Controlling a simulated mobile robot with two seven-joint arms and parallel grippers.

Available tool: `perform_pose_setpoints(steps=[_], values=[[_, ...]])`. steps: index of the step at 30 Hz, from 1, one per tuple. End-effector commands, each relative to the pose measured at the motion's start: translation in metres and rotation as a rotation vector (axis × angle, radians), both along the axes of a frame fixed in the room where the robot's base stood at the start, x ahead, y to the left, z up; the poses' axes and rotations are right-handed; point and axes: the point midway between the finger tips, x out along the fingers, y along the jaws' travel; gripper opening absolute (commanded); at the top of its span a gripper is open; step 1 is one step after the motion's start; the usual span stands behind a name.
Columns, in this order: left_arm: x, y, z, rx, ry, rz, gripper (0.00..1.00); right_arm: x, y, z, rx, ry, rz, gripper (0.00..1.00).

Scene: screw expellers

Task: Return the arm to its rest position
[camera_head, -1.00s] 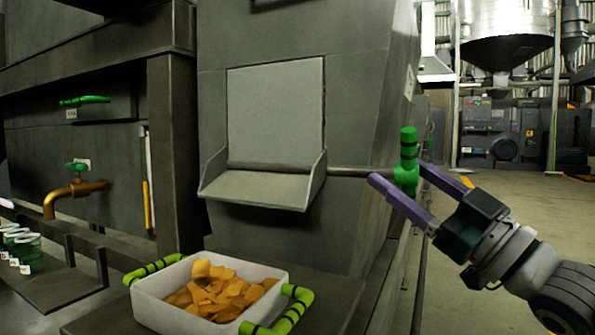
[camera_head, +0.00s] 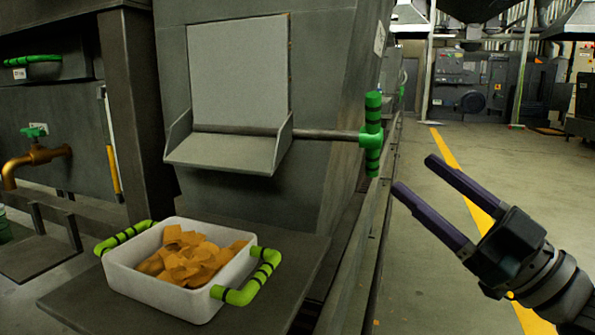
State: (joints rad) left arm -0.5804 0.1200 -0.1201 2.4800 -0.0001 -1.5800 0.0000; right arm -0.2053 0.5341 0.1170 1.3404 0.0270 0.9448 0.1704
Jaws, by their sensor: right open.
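My right gripper (camera_head: 415,174) is open and empty at the right of the view. Its two purple fingers are spread and point up and left. It is apart from the green striped handle (camera_head: 371,138), which stands upright on the end of a metal rod to the left of the fingertips. The rod runs along the hinge of a grey chute (camera_head: 228,152) on the machine's face. My left gripper is not in view.
A white tray (camera_head: 185,304) of orange pieces, with green striped handles, stands on a dark shelf (camera_head: 75,305) below the chute. A brass tap (camera_head: 35,162) is at the far left. Floor with a yellow line (camera_head: 450,150) lies open at the right.

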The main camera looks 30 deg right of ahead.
Motion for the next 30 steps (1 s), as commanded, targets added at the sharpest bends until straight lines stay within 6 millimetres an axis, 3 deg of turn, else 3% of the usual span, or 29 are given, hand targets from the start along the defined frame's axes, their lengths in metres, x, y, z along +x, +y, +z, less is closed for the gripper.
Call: perform_pose_setpoints(steps=[13,16,20,24,30], values=[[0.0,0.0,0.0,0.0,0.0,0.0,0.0,0.0,0.0,0.0,0.001,0.0,0.0,0.71],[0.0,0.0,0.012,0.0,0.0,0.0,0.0,0.002,0.002,0.009,0.004,0.016,-0.006,0.71],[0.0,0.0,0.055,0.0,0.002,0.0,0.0,0.01,0.009,0.039,0.022,0.097,-0.033,0.71],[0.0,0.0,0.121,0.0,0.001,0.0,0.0,0.019,0.022,0.08,0.044,0.255,-0.083,0.71],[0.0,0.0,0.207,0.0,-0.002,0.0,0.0,0.021,0.044,0.126,0.069,0.492,-0.149,0.71]])
